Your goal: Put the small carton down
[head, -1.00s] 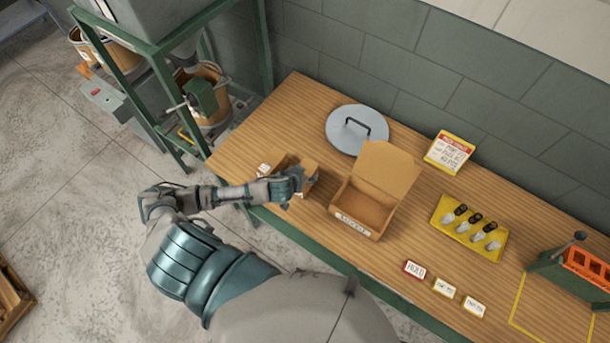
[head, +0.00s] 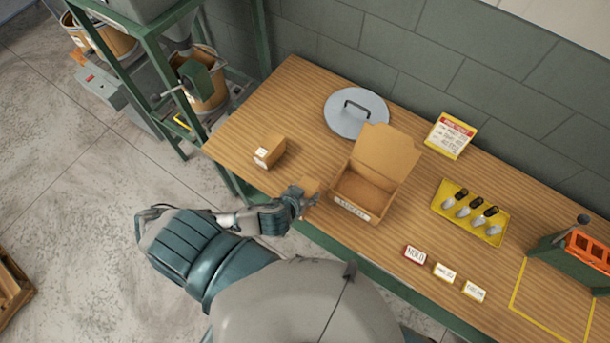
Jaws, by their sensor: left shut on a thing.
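My left gripper (head: 302,199) is shut on a small brown carton (head: 311,186), near the front edge of the wooden table. The fingers hide part of this carton, and I cannot tell whether it touches the table top. A second small brown carton (head: 271,151) with a white label stands on the table, up and left of the gripper and apart from it. My right gripper is not in view.
An open cardboard box (head: 366,190) with its lid up stands just right of the held carton. A grey round lid (head: 345,118) lies behind. A yellow tray (head: 489,232) and small label cards (head: 445,272) are farther right. The table's left end (head: 260,108) is clear.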

